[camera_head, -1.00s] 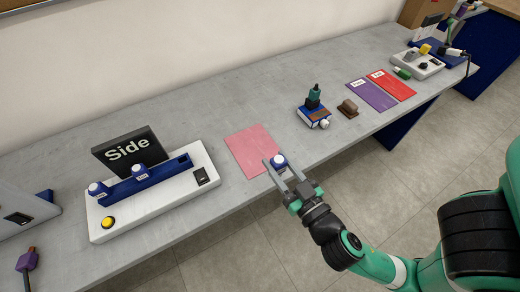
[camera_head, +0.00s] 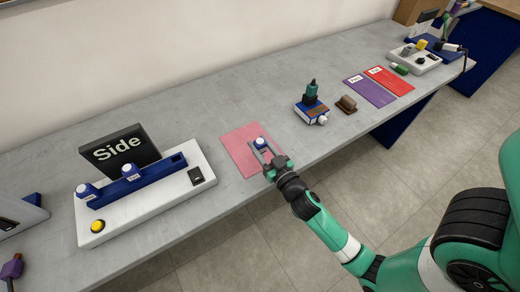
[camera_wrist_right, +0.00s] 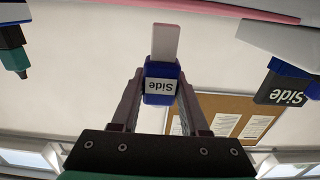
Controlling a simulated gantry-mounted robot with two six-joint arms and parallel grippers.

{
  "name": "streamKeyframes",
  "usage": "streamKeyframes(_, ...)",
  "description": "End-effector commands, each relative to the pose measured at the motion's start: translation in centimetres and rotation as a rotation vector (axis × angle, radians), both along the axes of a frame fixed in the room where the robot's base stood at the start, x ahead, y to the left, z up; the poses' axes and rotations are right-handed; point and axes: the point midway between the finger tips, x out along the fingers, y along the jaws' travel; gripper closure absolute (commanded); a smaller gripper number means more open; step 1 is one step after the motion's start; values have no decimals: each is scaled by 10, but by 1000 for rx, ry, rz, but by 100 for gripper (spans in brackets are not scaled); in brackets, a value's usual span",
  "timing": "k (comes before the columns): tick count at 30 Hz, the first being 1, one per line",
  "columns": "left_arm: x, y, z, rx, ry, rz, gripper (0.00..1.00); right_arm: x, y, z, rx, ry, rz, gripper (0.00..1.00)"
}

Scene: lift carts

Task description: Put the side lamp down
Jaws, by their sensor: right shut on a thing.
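My right gripper (camera_head: 262,147) is shut on the side lamp (camera_head: 261,143), a small blue and white piece, over the pink mat (camera_head: 238,157). In the right wrist view, which is upside down, the lamp (camera_wrist_right: 160,83) sits between both fingers with its "Side" label facing the camera. Its pale prong (camera_wrist_right: 165,41) points toward the mat (camera_wrist_right: 220,8), with a narrow gap seeming to lie between them. My left gripper is not in view.
A white base (camera_head: 158,206) with a blue rail, two similar lamps, a yellow button and a black "Side" sign (camera_head: 121,152) stands left of the mat. A blue box (camera_head: 311,112) with a teal-topped piece and a brown block (camera_head: 346,104) lie right. Purple (camera_head: 370,93) and red mats (camera_head: 389,81) lie beyond.

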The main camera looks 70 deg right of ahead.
Motion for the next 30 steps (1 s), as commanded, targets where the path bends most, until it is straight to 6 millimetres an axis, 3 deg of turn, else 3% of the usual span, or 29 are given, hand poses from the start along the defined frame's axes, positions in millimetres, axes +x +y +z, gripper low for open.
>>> streamKeyframes(1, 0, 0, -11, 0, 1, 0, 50, 0, 0, -13, 0, 1, 0, 100)
streamKeyframes(12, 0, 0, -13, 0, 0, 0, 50, 0, 0, -15, 0, 0, 0, 100)
streamKeyframes(13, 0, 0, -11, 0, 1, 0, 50, 0, 0, -14, 1, 1, 0, 52)
streamKeyframes(17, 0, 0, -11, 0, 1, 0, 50, 0, 1, -14, 1, 1, 0, 29)
streamKeyframes(30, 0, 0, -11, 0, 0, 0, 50, -7, 6, -13, 1, 2, 2, 26)
